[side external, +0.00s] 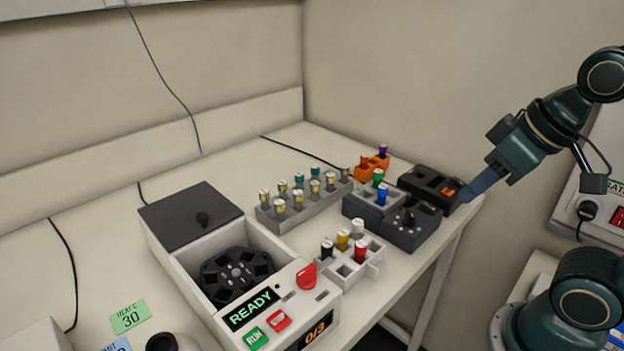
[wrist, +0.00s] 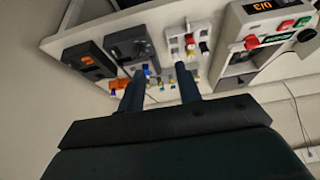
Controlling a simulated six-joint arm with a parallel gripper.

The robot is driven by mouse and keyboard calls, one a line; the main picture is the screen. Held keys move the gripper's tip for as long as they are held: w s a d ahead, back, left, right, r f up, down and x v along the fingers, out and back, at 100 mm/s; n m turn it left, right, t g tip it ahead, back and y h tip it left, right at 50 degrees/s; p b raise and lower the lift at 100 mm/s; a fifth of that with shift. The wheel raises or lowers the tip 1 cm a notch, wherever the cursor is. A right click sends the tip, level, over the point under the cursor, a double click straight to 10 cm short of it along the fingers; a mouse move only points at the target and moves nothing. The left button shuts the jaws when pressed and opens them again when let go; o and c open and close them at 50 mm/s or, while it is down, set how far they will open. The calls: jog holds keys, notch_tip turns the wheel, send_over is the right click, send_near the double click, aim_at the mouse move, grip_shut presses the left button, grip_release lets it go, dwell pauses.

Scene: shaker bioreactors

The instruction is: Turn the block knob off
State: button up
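The dark grey block unit (side external: 412,236) stands near the table's right front edge, with a small black knob (side external: 406,216) on its face. A grey part behind it holds a blue-capped and a green-capped vial. In the wrist view the block unit (wrist: 125,36) is at upper centre-left, its knob side partly blurred; I cannot read the knob's setting. My gripper (side external: 468,194) is raised at the right, its blue fingers pointing down-left near the black unit, apart from the knob. In the wrist view the fingers (wrist: 160,74) are spread with nothing held between them.
A black unit with an orange display (side external: 434,186) stands right of the block. A white rack (side external: 350,268) with capped vials is at its left front. A centrifuge-like machine (side external: 190,242) reading READY, a grey vial rack (side external: 300,210) and an orange rack (side external: 366,172) stand farther left and behind.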

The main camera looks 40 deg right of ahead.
jog(key=w, duration=0.1)
jog(key=m+g, duration=0.6)
jog(key=m, duration=0.3)
send_over(411, 212)
jog(key=f, duration=0.2)
jog(key=shift+r, duration=0.15)
jog(key=shift+f, duration=6.9)
jog(key=shift+c, duration=0.4)
grip_shut()
